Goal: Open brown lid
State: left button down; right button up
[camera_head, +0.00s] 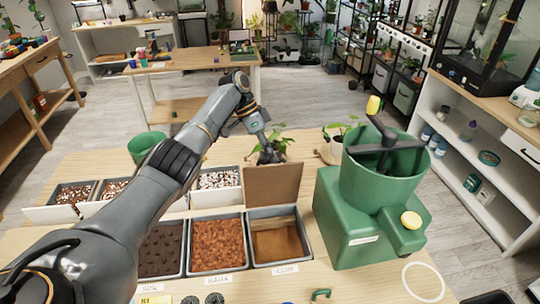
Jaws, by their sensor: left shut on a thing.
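The brown lid (272,186) stands raised, close to upright, at the back edge of the bin labelled COIR (308,247). That bin is uncovered and shows brown material inside. My left gripper (268,158) is at the lid's top edge, shut on it. The fingertips are small and dark here, so their exact contact is hard to see. My right gripper is not in view.
Open bins of soil (161,250) and bark (217,245) stand left of the coir bin. A green machine (368,222) with a hopper stands close on the right. Potted plants are behind the lid. A green pot (147,147) stands at the table's back left.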

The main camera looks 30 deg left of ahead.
pick_arm(q)
jog(key=shift+s+a+f, duration=0.1)
jog(key=shift+s+f, duration=0.15)
jog(key=shift+f, duration=0.45)
jog(key=c, duration=1.6)
grip_release()
jog(key=shift+o, duration=1.1)
jog(key=shift+w+f, duration=0.1)
jog(key=shift+w, duration=0.15)
jog(key=v, duration=0.7)
jog(key=shift+w+r, duration=0.2)
jog(key=shift+w, duration=0.1)
jog(key=shift+a, duration=0.15)
